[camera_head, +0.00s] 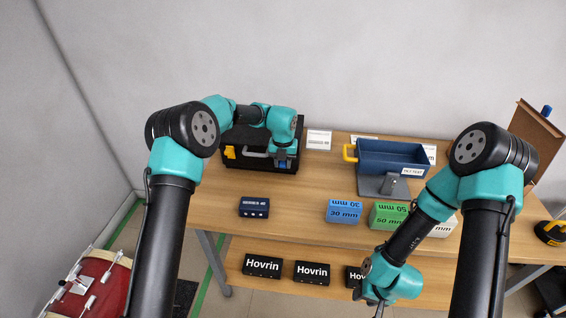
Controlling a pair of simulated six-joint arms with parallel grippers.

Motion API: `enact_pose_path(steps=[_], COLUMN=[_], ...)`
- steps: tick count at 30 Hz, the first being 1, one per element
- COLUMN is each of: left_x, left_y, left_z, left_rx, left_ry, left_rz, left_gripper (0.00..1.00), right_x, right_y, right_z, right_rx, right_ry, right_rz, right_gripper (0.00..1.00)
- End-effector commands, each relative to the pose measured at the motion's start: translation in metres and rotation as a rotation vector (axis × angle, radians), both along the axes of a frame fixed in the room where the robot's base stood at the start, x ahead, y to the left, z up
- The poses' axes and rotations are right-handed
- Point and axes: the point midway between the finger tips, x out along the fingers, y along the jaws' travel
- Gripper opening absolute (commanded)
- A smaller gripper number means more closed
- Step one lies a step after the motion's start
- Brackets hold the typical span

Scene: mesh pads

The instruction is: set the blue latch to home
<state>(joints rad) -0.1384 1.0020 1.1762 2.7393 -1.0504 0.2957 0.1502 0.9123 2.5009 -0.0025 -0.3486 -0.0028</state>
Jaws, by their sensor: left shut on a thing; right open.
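A black case (231,166) stands at the back left of the wooden table. Its front has a yellow latch (230,152) on the left, a grey handle (255,154) in the middle and a blue latch (282,164) on the right. My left gripper (281,156) points down at the case's right front and is shut on the blue latch. The gripper hides much of this latch, so I cannot tell its exact setting. My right gripper (374,301) is open and empty, low in front of the table.
A blue tray (392,158) with a yellow handle stands at the back right. A dark blue box (254,207), a blue 30 mm block (344,211) and a green 50 mm block (388,215) line the front. Black Hovrin boxes (312,272) sit on the lower shelf. The table's middle is clear.

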Motion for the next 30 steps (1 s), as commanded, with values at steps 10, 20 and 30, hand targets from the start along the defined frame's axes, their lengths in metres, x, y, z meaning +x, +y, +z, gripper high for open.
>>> enact_pose_path(steps=[10,20,30], left_x=[0.003,0.011,0.018], left_y=[0.000,0.000,-0.001], left_z=[0.001,0.006,0.010], left_rx=[0.003,0.013,0.020], left_ry=[0.038,0.185,0.315], left_rz=[0.002,0.002,0.002], left_gripper=[0.10,0.10,0.10], right_x=[0.000,0.000,0.000], right_y=[0.000,0.000,0.000], right_z=[0.000,0.000,0.000], right_rx=[0.000,0.000,0.000], right_ry=[0.000,0.000,0.000], right_rz=[0.000,0.000,0.000], right_gripper=[0.43,0.43,0.43])
